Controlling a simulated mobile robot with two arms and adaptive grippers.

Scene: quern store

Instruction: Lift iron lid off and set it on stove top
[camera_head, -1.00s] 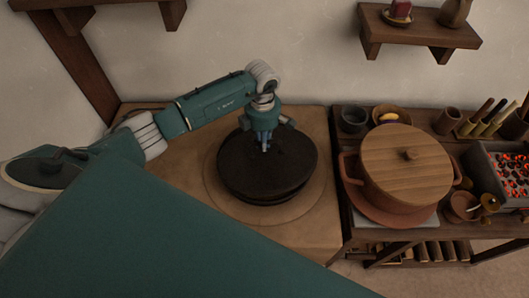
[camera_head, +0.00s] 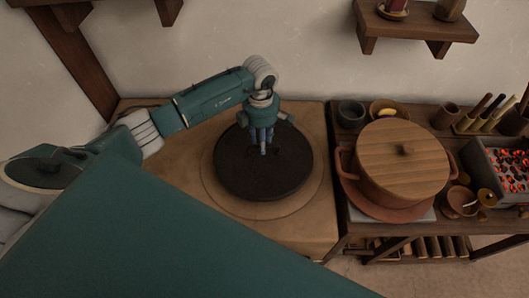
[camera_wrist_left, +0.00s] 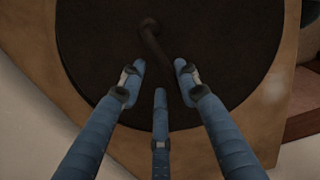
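The iron lid (camera_head: 290,178) is a flat, dark round disc on the tan stove top (camera_head: 225,228), inside a pale ring. Any dark thing beneath it is hidden. In the left wrist view the lid (camera_wrist_left: 215,28) fills the upper middle, with a dark curved handle (camera_wrist_left: 151,30) on it. My left gripper (camera_head: 263,150) points down over the lid's middle. In the left wrist view its three blue fingers (camera_wrist_left: 159,72) are spread with nothing between them, and the handle lies just beyond their tips. My right gripper is not in view.
A clay pot with a wooden lid (camera_head: 390,157) stands on the dark table right of the stove. Small bowls (camera_head: 385,112), a cup (camera_head: 351,113) and a glowing coal tray (camera_head: 508,170) share that table. A wall shelf (camera_head: 410,26) hangs behind. The stove's front is bare.

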